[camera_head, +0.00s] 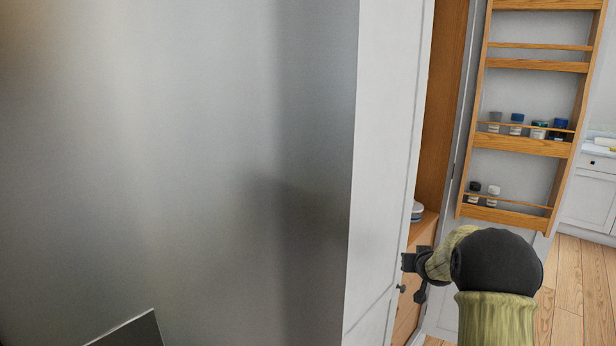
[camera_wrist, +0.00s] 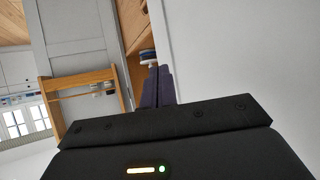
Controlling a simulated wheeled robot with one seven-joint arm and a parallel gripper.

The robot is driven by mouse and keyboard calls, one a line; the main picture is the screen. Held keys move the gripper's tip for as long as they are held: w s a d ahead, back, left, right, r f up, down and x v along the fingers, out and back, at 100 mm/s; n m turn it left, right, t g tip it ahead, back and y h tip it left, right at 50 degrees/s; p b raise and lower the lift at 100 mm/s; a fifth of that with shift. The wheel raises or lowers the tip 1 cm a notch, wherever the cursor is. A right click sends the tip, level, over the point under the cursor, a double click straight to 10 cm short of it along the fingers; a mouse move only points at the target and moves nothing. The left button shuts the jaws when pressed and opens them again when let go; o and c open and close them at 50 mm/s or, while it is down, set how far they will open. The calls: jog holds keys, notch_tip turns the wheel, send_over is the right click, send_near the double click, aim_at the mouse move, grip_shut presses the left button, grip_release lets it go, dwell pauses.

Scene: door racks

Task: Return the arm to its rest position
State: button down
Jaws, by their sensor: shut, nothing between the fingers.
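My gripper (camera_head: 413,262) is at the lower right of the head view, at the far end of my arm, beside the edge of a white cabinet panel (camera_head: 385,150). In the wrist view, the fingers of my gripper (camera_wrist: 157,72) are together and hold nothing. The arm is bent, with its dark rounded joint nearest the head camera. Part of the gripper is hidden behind the arm in the head view.
A wooden door rack (camera_head: 516,146) with several small jars (camera_head: 516,124) hangs on an open door behind the arm. It also shows in the wrist view (camera_wrist: 78,82). A large grey surface (camera_head: 180,170) fills the left. Wooden floor (camera_head: 568,290) is clear at right.

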jog(key=s+a+g, duration=0.3)
jog(key=s+a, duration=0.2)
jog(key=s, duration=0.8)
jog(key=s+a+f+g+y+p, duration=0.1)
jog(key=s+a+g, duration=0.2)
jog(key=s, duration=1)
jog(key=s+a+f+n+g+p, duration=0.1)
jog(key=s+a+g, duration=0.2)
jog(key=s+a, duration=0.4)
jog(key=s, duration=0.6)
jog(key=shift+a, duration=0.35)
jog(key=shift+f, duration=0.1)
